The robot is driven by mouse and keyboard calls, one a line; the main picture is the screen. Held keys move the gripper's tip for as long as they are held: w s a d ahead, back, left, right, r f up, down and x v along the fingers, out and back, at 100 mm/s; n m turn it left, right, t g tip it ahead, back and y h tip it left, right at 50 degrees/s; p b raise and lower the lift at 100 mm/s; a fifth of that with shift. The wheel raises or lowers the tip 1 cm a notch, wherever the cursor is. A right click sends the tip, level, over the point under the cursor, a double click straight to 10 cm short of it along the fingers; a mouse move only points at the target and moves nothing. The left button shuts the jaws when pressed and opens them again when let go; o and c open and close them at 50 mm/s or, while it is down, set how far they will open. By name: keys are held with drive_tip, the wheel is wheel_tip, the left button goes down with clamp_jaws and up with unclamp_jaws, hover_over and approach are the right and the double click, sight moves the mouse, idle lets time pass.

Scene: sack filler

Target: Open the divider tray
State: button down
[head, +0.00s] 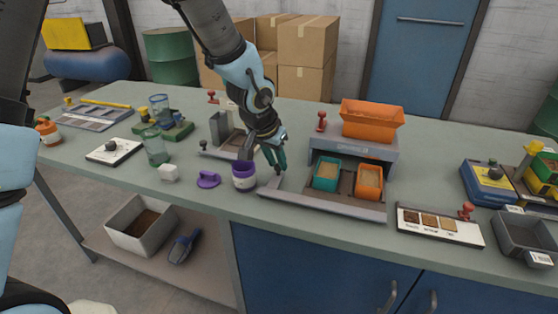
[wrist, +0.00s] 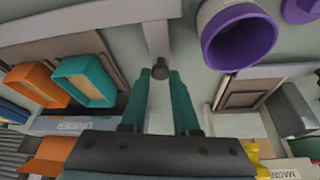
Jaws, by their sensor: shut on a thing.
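The divider is a grey housing (head: 352,147) with an orange hopper (head: 371,119) on top. Its low grey tray (head: 330,203) extends out in front. A teal cup (head: 326,174) and an orange cup (head: 370,182) stand side by side in it; they also show in the wrist view, teal (wrist: 86,80) and orange (wrist: 38,85). My gripper (head: 274,160) is at the tray's left end. In the wrist view its teal fingers (wrist: 160,78) are shut on a small dark knob (wrist: 160,70) at the end of a grey bar (wrist: 157,38) joined to the tray's front edge. The knob is mostly hidden in the head view.
A purple-rimmed cup (head: 244,176) stands close to the left of my gripper, with a purple lid (head: 208,180) beyond it. Another grey machine (head: 222,130) is behind left. A sample board (head: 440,225) lies right of the tray, near the table's front edge.

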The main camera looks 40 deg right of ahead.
drive_tip(key=c, duration=0.7)
unclamp_jaws()
drive_tip(key=shift+o, duration=0.2)
drive_tip(key=shift+r, duration=0.15)
drive_tip(key=v, duration=1)
drive_tip(key=shift+r, duration=0.25)
drive_tip(key=shift+a, duration=0.15)
